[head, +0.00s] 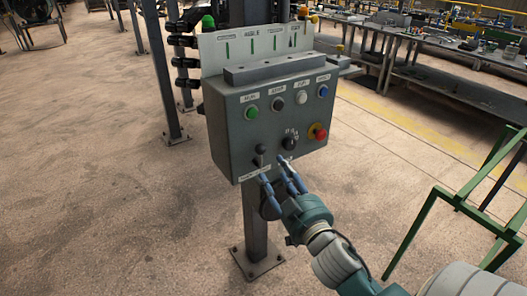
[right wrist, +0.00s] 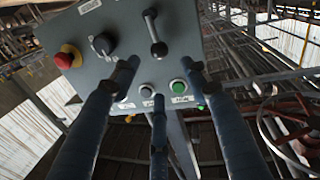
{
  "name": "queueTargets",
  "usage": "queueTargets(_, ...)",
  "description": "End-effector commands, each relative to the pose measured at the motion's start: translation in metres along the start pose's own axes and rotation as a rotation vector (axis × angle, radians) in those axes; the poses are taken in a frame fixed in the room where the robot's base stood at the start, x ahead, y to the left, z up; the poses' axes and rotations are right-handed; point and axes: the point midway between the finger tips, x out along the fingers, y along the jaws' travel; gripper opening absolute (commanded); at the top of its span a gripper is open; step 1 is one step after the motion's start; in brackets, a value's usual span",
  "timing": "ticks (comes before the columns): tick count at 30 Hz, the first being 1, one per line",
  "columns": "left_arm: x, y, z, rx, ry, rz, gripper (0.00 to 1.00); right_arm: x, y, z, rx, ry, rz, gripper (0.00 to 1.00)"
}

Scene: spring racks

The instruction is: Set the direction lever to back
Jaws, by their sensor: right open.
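The direction lever (head: 261,150) is a short metal stick with a black ball knob, low on the front of a grey control box (head: 230,139). In the right wrist view the lever (right wrist: 155,36) shows upside down, beyond the fingertips and roughly between them. My right gripper (head: 275,176) is open and empty just in front of the box's lower edge, below the lever. In the right wrist view its three dark fingers (right wrist: 155,72) are spread. I see no contact with the lever. The lever's small label is too blurred to read. My left gripper is not in view.
The box also carries a black rotary switch (head: 290,139), a red emergency stop (head: 319,132) on yellow, and a row of coloured buttons including a green one (head: 252,112). It stands on a post (head: 257,225). A green frame (head: 463,203) stands at right.

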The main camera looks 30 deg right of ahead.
Motion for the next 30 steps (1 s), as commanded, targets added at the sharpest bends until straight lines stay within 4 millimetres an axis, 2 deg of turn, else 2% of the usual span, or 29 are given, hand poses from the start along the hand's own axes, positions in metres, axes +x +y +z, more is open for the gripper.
queueTargets(15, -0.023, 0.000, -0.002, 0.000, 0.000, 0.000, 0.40, 0.088, 0.000, -0.001, -0.002, -0.001, 0.000, 0.46)
queueTargets(21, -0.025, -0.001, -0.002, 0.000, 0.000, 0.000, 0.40, 0.102, -0.001, 0.001, -0.002, -0.002, -0.002, 0.46)
queueTargets(29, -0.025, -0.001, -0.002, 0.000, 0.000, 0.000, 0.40, 0.103, -0.001, 0.002, -0.001, -0.003, -0.002, 0.46)
queueTargets(30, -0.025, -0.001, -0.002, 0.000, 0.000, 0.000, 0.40, 0.103, -0.001, 0.002, -0.001, -0.003, -0.002, 0.42)
